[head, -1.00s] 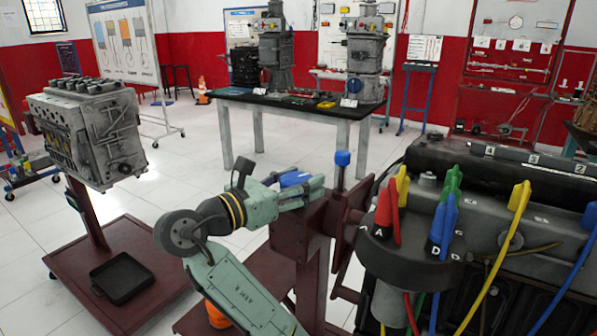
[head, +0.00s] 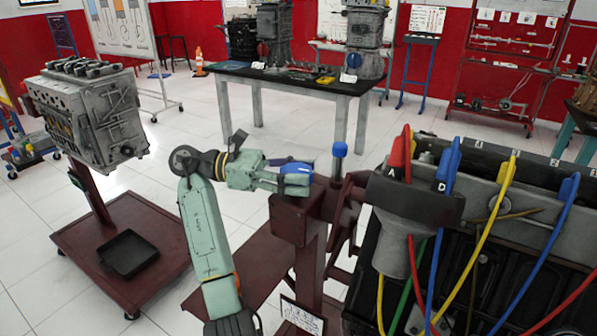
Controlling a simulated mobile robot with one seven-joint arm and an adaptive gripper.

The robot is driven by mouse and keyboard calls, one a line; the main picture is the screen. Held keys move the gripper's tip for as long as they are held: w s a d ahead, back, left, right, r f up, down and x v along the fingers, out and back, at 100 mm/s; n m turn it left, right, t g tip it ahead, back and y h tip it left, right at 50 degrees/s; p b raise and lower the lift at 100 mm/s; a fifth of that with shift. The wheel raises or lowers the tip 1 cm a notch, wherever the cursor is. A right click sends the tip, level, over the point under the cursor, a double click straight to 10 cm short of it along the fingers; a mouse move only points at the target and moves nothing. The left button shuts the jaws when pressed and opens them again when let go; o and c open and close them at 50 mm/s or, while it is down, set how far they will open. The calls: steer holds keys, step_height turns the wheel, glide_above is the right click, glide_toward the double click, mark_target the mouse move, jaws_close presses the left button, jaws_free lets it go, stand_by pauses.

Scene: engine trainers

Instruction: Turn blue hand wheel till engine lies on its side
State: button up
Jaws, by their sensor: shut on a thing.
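The blue hand wheel (head: 297,167) is on the maroon gearbox of the engine stand (head: 290,225), near the picture's centre. My gripper (head: 290,182) reaches it from the left and is shut on it; its fingers hide part of the wheel. A blue knob (head: 340,149) stands up just right of the gearbox. The engine (head: 500,197) hangs on the stand at the right, with red, blue, yellow and green leads and a dark distributor cap (head: 415,200). Its exact tilt is hard to tell, and its right end is cut off by the frame.
Another grey engine (head: 88,112) stands on a maroon wheeled stand at the left, with a black tray (head: 128,254) on its base. A black-topped table (head: 290,83) with engine parts is behind.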

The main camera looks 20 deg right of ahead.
mark_target(299, 169)
steer(key=shift+a+m+g+y, duration=0.1)
steer(key=shift+m+g+y, duration=1.85)
steer(key=shift+g, duration=0.35)
steer(key=shift+s+m+g+y, duration=0.1)
steer(key=shift+m+g+y, duration=0.3)
steer(key=shift+m+y, duration=0.05)
steer(key=o, duration=1.2)
step_height(299, 169, up, 10)
steer(key=shift+r, duration=0.1)
